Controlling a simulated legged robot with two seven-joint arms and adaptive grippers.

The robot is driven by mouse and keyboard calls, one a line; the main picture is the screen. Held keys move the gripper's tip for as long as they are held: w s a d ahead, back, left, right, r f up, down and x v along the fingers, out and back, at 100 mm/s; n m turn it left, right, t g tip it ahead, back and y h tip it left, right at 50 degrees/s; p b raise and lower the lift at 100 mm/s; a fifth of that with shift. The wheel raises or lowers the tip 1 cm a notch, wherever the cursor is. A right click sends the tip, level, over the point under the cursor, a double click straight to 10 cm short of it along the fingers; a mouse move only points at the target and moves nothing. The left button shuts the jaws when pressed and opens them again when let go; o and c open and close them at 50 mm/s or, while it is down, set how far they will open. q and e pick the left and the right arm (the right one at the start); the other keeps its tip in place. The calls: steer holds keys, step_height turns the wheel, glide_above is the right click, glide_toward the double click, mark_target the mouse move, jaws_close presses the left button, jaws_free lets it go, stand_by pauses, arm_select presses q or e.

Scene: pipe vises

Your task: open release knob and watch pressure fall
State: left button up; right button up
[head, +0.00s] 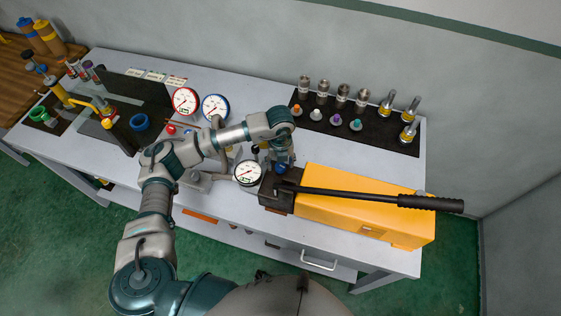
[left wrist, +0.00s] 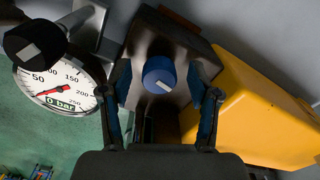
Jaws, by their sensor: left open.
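The blue release knob (left wrist: 159,74) with a white mark sits on the dark block (left wrist: 150,40) of the yellow hand pump (head: 370,205). My left gripper (left wrist: 160,90) is open, with one finger on each side of the knob; I cannot tell whether either touches it. In the head view my left gripper (head: 283,160) points down over the block and largely hides the knob. The pressure gauge (head: 248,173) stands left of the block. In the left wrist view the gauge (left wrist: 62,85) displays "0 bar", its red needle at the low end. My right gripper is not in view.
The pump's black lever (head: 370,198) lies across its top, toward the right. Two more gauges, one red-rimmed (head: 185,101) and one blue-rimmed (head: 215,107), stand farther left. A black mat (head: 375,138) with several metal fittings lies behind the pump. A black knob (left wrist: 35,42) partly covers the near gauge.

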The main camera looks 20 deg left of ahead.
arm_select(q)
step_height(320, 180, up, 12)
stand_by(0.5)
steer(key=shift+f, duration=0.1)
